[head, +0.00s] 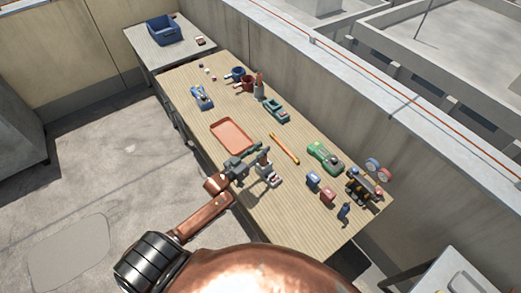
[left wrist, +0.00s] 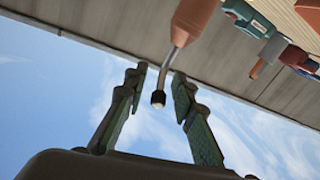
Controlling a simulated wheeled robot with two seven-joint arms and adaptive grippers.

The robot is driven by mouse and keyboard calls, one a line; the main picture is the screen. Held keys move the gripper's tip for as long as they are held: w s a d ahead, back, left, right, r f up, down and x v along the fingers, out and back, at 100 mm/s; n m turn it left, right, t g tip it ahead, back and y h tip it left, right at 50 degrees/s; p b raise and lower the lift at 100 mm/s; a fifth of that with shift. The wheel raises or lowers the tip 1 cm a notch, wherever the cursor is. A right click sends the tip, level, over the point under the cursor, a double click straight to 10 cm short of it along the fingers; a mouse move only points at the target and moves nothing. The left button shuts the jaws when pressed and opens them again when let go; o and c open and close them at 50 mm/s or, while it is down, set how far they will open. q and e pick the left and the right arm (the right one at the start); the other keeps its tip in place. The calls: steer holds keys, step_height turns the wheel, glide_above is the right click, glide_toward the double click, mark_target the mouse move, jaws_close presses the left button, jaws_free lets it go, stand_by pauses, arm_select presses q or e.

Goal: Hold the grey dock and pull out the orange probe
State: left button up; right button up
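My left gripper (head: 258,160) is over the near edge of the wooden table, open, beside a small grey dock (head: 270,180). The dock is not seen there. My right gripper is in neither view.
An orange tray (head: 232,136) lies left of the dock, and a yellow stick (head: 285,149) lies behind it. A green meter (head: 325,157), a blue can (head: 312,179), a red can (head: 328,194) and a gauge set (head: 366,184) stand to the right. A parapet wall borders the far side.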

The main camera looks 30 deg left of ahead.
arm_select(q)
jaws_close()
steer(key=shift+c, duration=0.4)
jaws_free()
steer(key=o, duration=0.3)
steer(key=shift+s+a, duration=0.15)
steer(key=shift+s, duration=0.4)
steer(key=v, duration=1.1)
